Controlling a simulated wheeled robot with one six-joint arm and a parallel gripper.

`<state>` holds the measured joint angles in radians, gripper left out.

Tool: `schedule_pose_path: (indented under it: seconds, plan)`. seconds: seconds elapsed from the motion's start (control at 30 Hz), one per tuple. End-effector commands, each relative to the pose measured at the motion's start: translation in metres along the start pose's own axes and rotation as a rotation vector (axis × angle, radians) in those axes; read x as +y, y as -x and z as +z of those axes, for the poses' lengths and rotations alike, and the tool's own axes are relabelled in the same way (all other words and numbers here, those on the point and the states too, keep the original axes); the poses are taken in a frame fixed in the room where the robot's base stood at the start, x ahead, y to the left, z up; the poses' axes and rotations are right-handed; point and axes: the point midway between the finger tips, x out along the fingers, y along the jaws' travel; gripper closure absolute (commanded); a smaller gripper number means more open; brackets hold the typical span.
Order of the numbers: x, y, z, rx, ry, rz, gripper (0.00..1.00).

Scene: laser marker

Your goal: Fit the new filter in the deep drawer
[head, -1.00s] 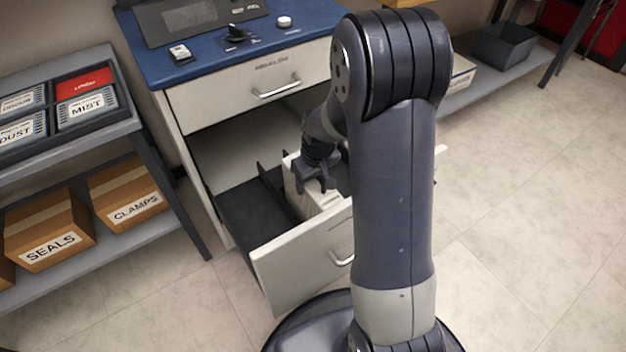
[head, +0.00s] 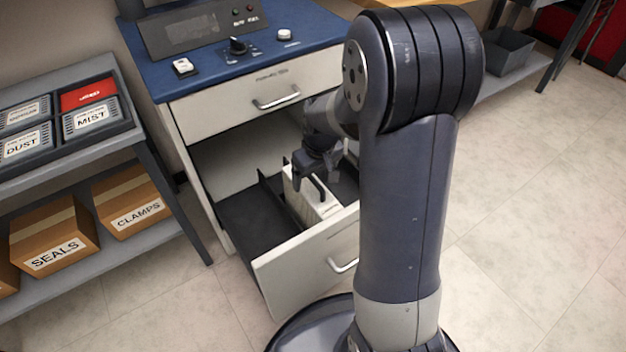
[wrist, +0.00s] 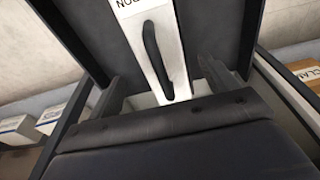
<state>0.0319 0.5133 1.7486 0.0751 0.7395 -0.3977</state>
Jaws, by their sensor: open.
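The deep drawer (head: 300,278) is pulled open at the bottom of the blue-topped cabinet. A narrow white filter (head: 327,210) with a black handle stands inside it, beside a dark divider. My gripper (head: 316,177) is open just above the filter. In the wrist view its two fingers stand apart on either side of the filter and handle, with my gripper (wrist: 160,82) holding nothing. The filter's lower part is hidden in the drawer.
The closed upper drawer (head: 255,100) is above the open one. At left, a shelf unit carries a dark tray (head: 70,143) with labelled filters and a red one. Boxes marked SEALS (head: 52,240) and CLAMPS (head: 130,200) sit below. The floor at right is clear.

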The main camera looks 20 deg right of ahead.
Motion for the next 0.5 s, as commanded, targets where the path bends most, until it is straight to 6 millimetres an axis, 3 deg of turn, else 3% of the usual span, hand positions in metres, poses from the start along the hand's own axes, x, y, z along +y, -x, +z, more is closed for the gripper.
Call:
schedule_pose_path:
  seconds: [0.03,0.2,0.5]
  plan:
    - [0.0,0.016,-0.001,0.004,0.0,0.002,0.18]
    - [0.0,0.043,-0.001,0.002,0.0,0.001,0.18]
    - [0.0,0.056,0.0,0.0,0.0,0.0,0.18]
